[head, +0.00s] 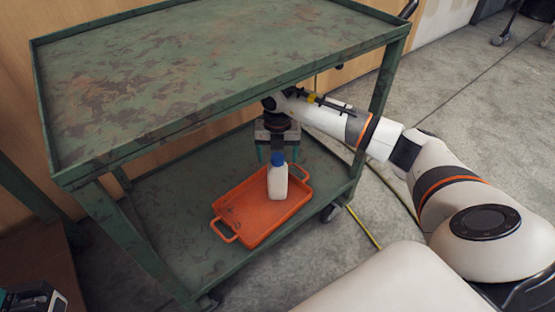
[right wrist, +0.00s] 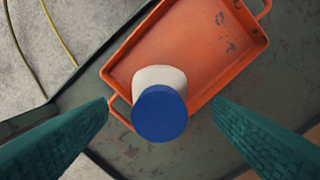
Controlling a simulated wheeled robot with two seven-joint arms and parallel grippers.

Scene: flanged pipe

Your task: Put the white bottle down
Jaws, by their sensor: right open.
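The white bottle (head: 277,182) with a blue cap (head: 278,158) stands upright in the orange tray (head: 229,221), near the tray's far right part. In the right wrist view its blue cap (right wrist: 159,113) is seen from above, with the white body (right wrist: 158,77) beyond it and the tray (right wrist: 200,30) behind. My right gripper (head: 278,152) reaches in under the cart's top shelf. Its teal fingers (right wrist: 160,130) are spread wide on both sides of the cap, with clear gaps and no contact. My left gripper (head: 33,300) shows only partly at the lower left corner.
The tray lies on the lower shelf (head: 170,215) of a worn green cart. The upper shelf (head: 200,60) hangs over my right arm, and a cart post stands close to that arm. A yellow cable (head: 363,228) lies on the concrete floor.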

